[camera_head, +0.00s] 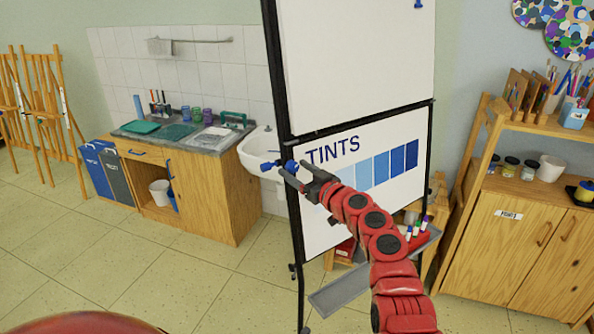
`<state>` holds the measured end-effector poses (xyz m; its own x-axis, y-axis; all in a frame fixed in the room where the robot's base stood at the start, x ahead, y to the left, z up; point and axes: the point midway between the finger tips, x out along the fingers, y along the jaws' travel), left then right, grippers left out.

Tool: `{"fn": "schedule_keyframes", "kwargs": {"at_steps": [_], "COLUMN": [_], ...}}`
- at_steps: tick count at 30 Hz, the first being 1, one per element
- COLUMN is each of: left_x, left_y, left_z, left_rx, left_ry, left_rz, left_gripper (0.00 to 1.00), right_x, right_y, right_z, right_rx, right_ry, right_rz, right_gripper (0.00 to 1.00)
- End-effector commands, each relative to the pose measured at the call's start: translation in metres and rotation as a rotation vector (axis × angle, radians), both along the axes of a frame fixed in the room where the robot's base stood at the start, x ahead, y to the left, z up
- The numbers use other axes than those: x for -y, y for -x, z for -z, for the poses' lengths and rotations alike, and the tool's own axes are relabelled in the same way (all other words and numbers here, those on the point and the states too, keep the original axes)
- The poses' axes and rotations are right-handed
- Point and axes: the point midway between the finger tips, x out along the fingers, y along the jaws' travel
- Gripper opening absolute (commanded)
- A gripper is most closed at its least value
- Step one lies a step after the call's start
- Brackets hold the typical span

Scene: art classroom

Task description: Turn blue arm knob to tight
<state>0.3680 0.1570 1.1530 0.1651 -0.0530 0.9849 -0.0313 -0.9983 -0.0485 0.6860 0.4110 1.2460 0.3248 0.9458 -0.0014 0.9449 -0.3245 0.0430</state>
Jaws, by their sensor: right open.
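A small blue knob (267,166) sits on the left post of a black-framed whiteboard stand, about midway up. Another blue piece (290,166) shows just right of it at the post. My right gripper (282,170) is at the knob's height, with its fingers pointing left toward it and its red arm coming in from the lower right. Its fingers are apart. Whether they touch the blue pieces is too small to tell. The stand holds a blank white panel (355,65) above a panel marked TINTS (345,205). My left gripper is not in view.
A grey marker tray (345,290) juts out below the panels. A wooden sink counter (200,200) and a white basin (262,150) stand behind to the left. A wooden cabinet (500,250) stands at right. Open floor (200,280) lies at lower left.

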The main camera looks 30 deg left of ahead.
Motion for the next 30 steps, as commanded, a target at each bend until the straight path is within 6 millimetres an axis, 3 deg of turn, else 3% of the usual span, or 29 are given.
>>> {"fn": "schedule_keyframes", "kwargs": {"at_steps": [11, 23, 30], "left_x": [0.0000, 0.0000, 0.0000], "left_y": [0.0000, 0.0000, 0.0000], "left_z": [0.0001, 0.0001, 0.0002], "left_rx": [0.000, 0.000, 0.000], "left_ry": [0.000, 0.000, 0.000], "left_rz": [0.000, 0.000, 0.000], "left_gripper": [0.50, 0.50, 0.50], "right_x": [-0.0019, -0.0018, -0.0016], "right_y": [-0.0010, -0.0010, -0.0011], "right_z": [-0.0010, -0.0010, -0.0009], "right_rx": [0.001, 0.001, -0.003], "right_ry": [-0.001, -0.001, -0.002], "right_rz": [0.003, 0.003, 0.004], "right_gripper": [0.72, 0.01, 0.00]}}
